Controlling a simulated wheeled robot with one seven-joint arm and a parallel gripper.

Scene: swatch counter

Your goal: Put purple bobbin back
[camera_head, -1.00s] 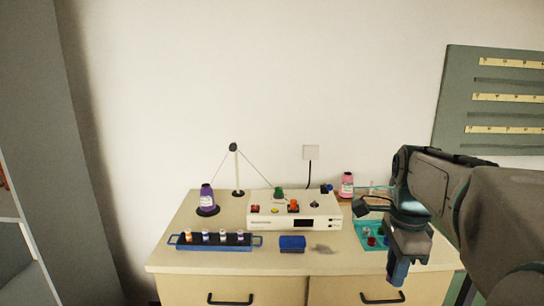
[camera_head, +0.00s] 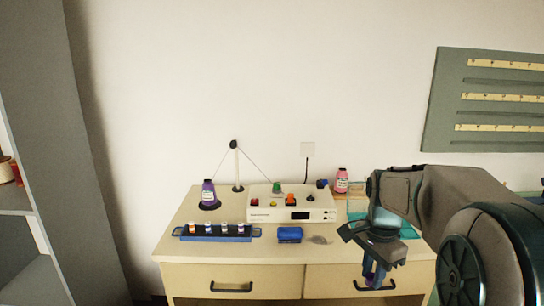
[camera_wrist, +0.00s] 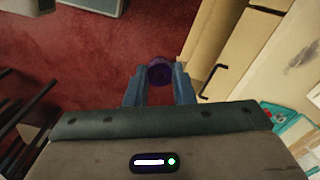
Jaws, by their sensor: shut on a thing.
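My gripper (camera_head: 374,278) hangs in front of the counter's front edge, at the right. In the wrist view my gripper (camera_wrist: 159,90) is shut on the purple bobbin (camera_wrist: 159,72), whose round end shows between the fingertips, above red floor. A dark rack in a blue tray (camera_head: 184,238) stands at the counter's front left, with several upright bobbins in a row. My gripper is well to the right of it and apart from it.
A white control box (camera_head: 265,215) stands mid-counter, with a blue block (camera_head: 289,235) before it. A purple thread cone (camera_head: 208,193) and a thin stand (camera_head: 236,165) are behind the rack. A pink cone (camera_head: 341,181) and teal tray (camera_head: 408,231) are at the right.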

